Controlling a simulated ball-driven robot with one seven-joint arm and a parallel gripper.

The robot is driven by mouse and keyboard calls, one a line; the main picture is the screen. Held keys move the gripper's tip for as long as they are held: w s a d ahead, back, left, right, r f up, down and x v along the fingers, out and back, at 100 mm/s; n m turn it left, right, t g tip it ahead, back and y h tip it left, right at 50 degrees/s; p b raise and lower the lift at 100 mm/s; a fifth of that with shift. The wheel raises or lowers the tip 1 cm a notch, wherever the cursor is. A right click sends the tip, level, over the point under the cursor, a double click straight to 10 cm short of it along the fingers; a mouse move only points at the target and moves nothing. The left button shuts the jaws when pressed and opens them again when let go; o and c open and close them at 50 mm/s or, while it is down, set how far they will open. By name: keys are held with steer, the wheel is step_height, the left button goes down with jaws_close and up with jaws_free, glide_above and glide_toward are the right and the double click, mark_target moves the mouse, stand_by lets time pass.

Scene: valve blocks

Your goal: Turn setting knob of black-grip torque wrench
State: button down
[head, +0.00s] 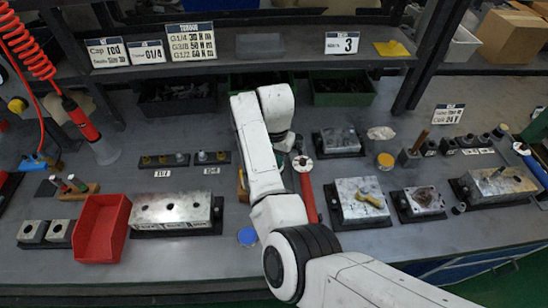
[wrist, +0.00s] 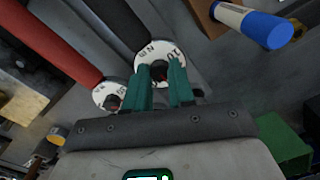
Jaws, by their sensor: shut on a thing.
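The black-grip torque wrench (wrist: 121,18) lies in the upper middle of the wrist view, with a white marked dial (wrist: 147,53) at its end. My gripper (wrist: 168,70) has its two teal fingers at the middle of this dial, shut on the setting knob. The fingers cover most of the knob, so its setting cannot be read. A red-grip torque wrench (wrist: 48,38) lies beside it on the left, with its own white dial (wrist: 100,95). In the head view the red grip (head: 308,198) shows just right of my arm, and my arm hides the black-grip wrench.
A metal valve block (head: 172,208) and a red bin (head: 102,228) stand left of my arm. More blocks (head: 360,200) stand to the right, one with a yellow piece on it. A shelf (head: 270,58) with signs runs behind. A blue-ended cylinder (wrist: 255,22) is near the wrist.

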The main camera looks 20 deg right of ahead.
steer(key=c, duration=0.9)
jaws_free()
steer(key=shift+c, duration=0.2)
step_height(320, 180, up, 11)
steer(key=b, duration=0.1)
steer(key=shift+f, duration=0.1)
